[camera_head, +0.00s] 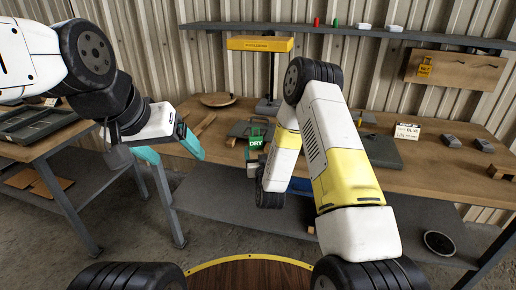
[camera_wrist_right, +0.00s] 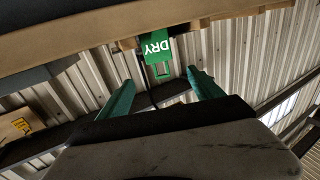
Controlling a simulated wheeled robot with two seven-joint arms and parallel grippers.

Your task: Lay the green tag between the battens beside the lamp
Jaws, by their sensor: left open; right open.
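The green tag (camera_head: 257,139), lettered DRY, is at the front edge of the bench. In the right wrist view the tag (camera_wrist_right: 157,48) appears upside down beyond the fingertips, between the two finger lines. My right gripper (camera_wrist_right: 162,82) is open and empty, just short of the tag; in the head view my forearm partly hides it. The yellow-headed lamp (camera_head: 260,44) stands at the back of the bench. A wooden strip (camera_head: 203,125), perhaps one batten, lies left of the lamp's base; I cannot clearly make out the pair. My left gripper (camera_head: 180,155) is open and empty in front of the bench's left end.
A grey plate (camera_head: 372,150) lies right of my right arm. A small label card (camera_head: 406,131) and dark blocks sit further right. A side table with grey trays (camera_head: 42,122) stands at left.

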